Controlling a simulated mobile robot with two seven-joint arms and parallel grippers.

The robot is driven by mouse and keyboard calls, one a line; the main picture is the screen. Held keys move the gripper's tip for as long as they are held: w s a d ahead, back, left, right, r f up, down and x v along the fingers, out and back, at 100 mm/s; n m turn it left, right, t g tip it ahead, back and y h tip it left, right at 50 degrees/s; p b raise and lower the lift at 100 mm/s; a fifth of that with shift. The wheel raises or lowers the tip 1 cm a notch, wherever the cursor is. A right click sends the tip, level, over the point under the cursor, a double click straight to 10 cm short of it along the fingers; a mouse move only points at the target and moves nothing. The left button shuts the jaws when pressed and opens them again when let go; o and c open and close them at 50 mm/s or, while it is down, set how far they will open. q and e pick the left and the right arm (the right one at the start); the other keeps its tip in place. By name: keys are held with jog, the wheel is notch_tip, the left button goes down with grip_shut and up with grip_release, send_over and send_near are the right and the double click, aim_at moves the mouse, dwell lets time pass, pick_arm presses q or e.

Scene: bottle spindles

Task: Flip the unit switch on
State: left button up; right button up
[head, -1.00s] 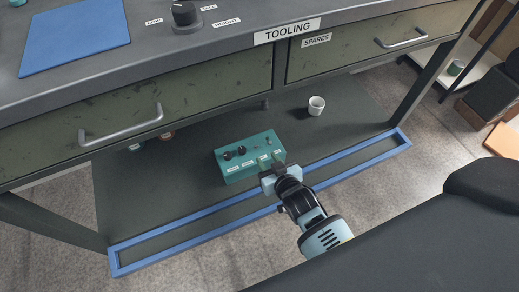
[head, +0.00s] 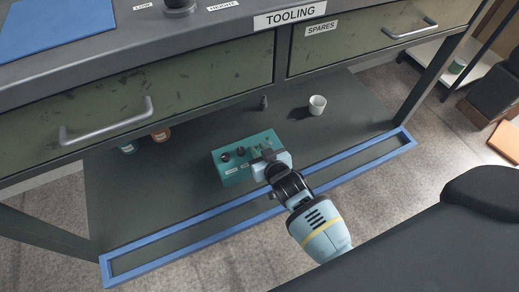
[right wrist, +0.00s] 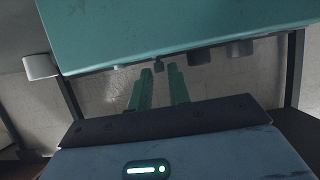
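The teal unit box (head: 228,178) stands on the low shelf under the bench, with dark knobs (head: 232,154) on top and pale labels on its front. My right gripper (head: 264,154) is over its right end and covers part of it there. In the right wrist view the box (right wrist: 190,30) fills the top. My right gripper's two green fingers (right wrist: 161,78) are a little apart and point at a small dark switch-like piece (right wrist: 158,65) near the box edge. Touch cannot be told. Larger dark knobs (right wrist: 240,48) stick out to its right. My left gripper is not in view.
A white cup (head: 317,105) stands on the shelf (head: 150,200) behind and right of the box. Small jars (head: 160,135) stand at the back left. A blue rim (head: 200,232) edges the shelf front. Drawers with handles (head: 106,122) overhang from above.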

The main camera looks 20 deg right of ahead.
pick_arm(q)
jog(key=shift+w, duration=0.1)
pick_arm(e)
grip_shut()
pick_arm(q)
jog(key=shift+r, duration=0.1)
